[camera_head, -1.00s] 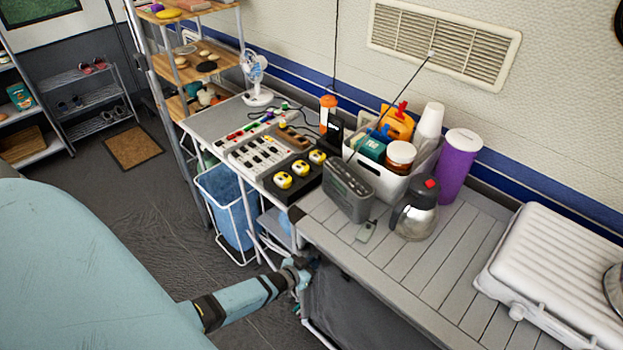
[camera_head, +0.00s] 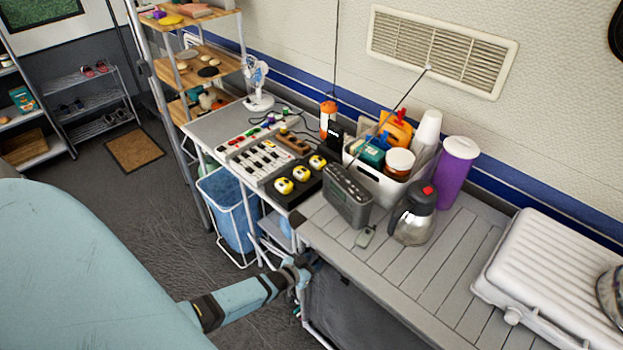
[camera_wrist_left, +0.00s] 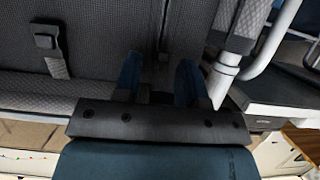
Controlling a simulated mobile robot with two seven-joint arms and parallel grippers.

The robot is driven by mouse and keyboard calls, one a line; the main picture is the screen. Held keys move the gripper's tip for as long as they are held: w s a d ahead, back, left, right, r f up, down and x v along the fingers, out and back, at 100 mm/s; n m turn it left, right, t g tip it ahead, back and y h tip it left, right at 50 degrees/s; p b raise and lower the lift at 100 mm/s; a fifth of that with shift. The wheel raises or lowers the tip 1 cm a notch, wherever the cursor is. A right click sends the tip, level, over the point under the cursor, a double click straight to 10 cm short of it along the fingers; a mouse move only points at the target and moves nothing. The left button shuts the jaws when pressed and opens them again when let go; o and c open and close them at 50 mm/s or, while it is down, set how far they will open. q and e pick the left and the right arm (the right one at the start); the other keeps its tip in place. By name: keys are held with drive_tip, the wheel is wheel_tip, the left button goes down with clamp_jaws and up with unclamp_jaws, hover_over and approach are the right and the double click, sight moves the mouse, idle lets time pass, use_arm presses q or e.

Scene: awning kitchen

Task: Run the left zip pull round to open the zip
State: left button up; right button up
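The dark fabric front (camera_head: 355,312) hangs under the counter in the head view. In the left wrist view the dark mesh fabric (camera_wrist_left: 90,60) fills the upper part, with a vertical seam or zip line (camera_wrist_left: 165,25) near the middle. My left gripper (camera_head: 306,262) is at the fabric's left edge, below the counter corner. In the wrist view its two blue fingers (camera_wrist_left: 160,80) stand apart, facing the fabric. A small dark piece shows between them; I cannot tell whether it is the zip pull. A black square tab (camera_wrist_left: 46,38) on a strap hangs at upper left. My right gripper is out of view.
White frame tubes (camera_wrist_left: 250,40) stand close to the right of the fingers. The slatted counter (camera_head: 420,265) above carries a radio (camera_head: 347,196), a steel jug (camera_head: 413,216) and a filled white bin (camera_head: 378,182). A blue basket (camera_head: 229,208) stands to the left.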

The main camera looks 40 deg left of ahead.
use_arm(q)
drive_tip(key=shift+s, duration=0.1)
drive_tip(key=v, duration=1.3)
drive_tip(key=shift+s+r, duration=0.25)
drive_tip(key=shift+s, duration=0.05)
